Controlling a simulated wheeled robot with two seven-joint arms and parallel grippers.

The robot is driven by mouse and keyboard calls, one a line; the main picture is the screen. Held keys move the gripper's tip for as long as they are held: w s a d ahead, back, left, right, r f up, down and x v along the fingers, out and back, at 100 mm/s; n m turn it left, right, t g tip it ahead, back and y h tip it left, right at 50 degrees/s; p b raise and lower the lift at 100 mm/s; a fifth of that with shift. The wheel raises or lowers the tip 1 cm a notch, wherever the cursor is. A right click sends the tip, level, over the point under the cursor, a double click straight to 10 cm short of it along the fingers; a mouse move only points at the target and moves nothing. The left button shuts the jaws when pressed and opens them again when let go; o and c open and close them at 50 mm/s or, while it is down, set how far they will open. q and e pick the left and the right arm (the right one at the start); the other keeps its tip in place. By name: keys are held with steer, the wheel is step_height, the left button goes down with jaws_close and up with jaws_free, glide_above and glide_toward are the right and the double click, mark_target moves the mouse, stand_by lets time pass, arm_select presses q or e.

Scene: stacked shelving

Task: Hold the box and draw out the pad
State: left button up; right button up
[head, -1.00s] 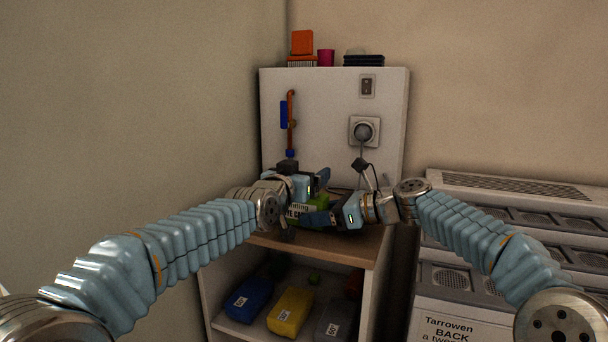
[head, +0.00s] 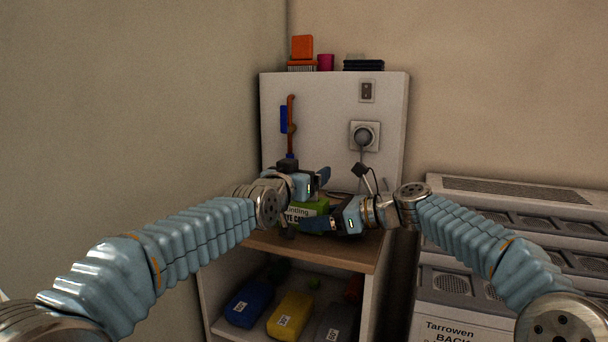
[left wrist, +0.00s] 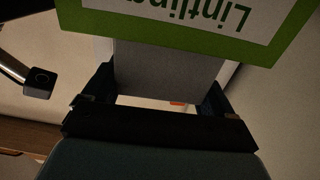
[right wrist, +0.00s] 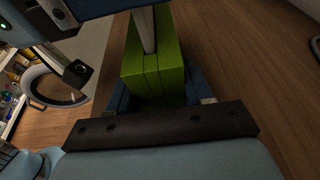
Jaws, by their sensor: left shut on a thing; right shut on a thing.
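A green box (head: 316,207) with a white label stands on the wooden top shelf, partly hidden by my grippers. Its upside-down label reads "Lintling" in the left wrist view (left wrist: 225,22). My left gripper (head: 320,184) is above the box, shut on a grey pad (left wrist: 165,68) that sticks out of the box; its fingers show on both sides of the pad (left wrist: 160,95). My right gripper (head: 318,225) is low at the box's front, shut on the box (right wrist: 150,75). In the right wrist view the pad (right wrist: 145,28) rises from the box.
A white back panel (head: 335,110) behind carries a socket with a plug (head: 364,136) and its cable. Blue (head: 247,303) and yellow (head: 290,314) packs lie on the shelf below. Grey stacked units (head: 480,260) stand to the right.

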arm_select(q)
step_height(320, 180, up, 7)
steer(key=shift+f, duration=0.2)
stand_by(0.9)
arm_select(e)
steer(key=o, duration=0.9)
steer(key=shift+d, duration=0.1)
steer(key=shift+v, duration=3.15)
steer(key=o, duration=0.6)
steer(key=shift+c, duration=0.2)
